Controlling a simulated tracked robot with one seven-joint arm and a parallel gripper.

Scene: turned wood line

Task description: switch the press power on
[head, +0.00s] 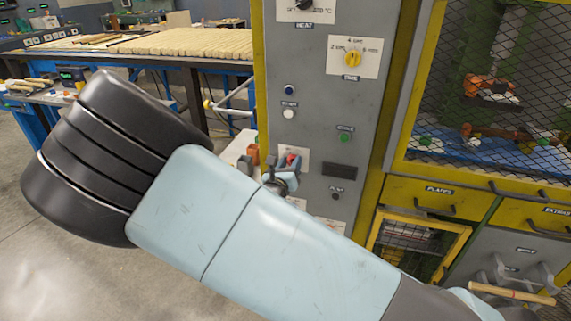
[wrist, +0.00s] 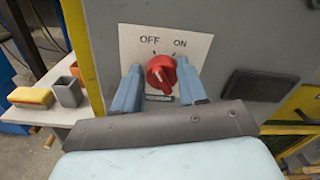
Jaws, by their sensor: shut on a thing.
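The red power knob (wrist: 161,72) sits on a white plate marked OFF at the left and ON at the right in the wrist view. My gripper (wrist: 159,79) has a blue-grey finger on each side of the knob and is shut on it. I cannot tell clearly which mark the knob points to. In the head view my gripper (head: 283,181) is at the grey press panel (head: 312,120), largely hidden behind my arm. A bit of the red knob (head: 291,158) shows there.
Above on the panel are a yellow time dial (head: 353,59), a white button (head: 289,114) and a green button (head: 344,139). A mesh guard (head: 500,60) covers the press at right. A small white table (wrist: 80,129) with a yellow-red block (wrist: 31,97) stands left of the panel.

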